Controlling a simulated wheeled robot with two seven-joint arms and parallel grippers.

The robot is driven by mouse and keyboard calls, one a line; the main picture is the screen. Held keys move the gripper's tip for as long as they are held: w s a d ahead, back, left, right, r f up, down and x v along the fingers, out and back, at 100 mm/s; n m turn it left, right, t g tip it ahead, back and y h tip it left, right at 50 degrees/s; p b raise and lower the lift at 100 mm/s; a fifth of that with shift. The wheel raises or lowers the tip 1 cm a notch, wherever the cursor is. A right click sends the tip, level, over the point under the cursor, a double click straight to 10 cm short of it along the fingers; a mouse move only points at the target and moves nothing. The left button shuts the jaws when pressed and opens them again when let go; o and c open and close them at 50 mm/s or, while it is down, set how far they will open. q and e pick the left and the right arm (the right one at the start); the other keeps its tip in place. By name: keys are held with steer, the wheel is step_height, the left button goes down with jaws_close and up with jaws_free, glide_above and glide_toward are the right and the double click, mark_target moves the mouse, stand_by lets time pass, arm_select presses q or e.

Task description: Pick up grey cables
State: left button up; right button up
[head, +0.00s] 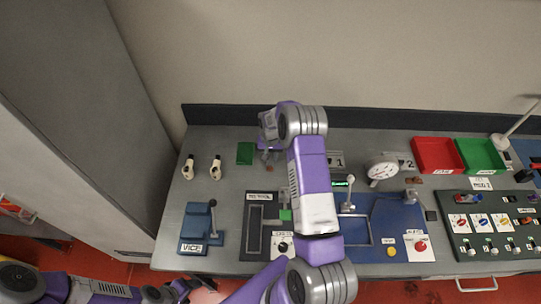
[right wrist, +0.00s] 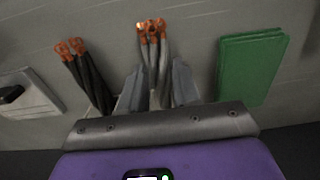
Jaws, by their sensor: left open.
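A bundle of grey cables (right wrist: 154,50) with orange-brown ends shows in the right wrist view. My right gripper (right wrist: 158,88) has one finger on each side of the bundle; the fingers look apart, with the cables between them. A second, darker bundle of cables (right wrist: 86,75) with orange ends lies to the left in that view. In the head view my right gripper (head: 268,132) is at the back of the bench, and its arm and wrist hide most of the cables. My left gripper (head: 183,289) is open and empty at the bottom left, low in front of the bench.
A green pad (right wrist: 248,68) lies beside the cables. The grey bench (head: 175,211) also carries a blue vice (head: 196,232), two small white-and-black pieces (head: 202,168), a gauge (head: 381,169), a red bin (head: 437,154) and a green bin (head: 479,155). A dark backboard (head: 390,143) runs behind.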

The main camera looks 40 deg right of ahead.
jaws_close()
steer(key=shift+r, duration=0.15)
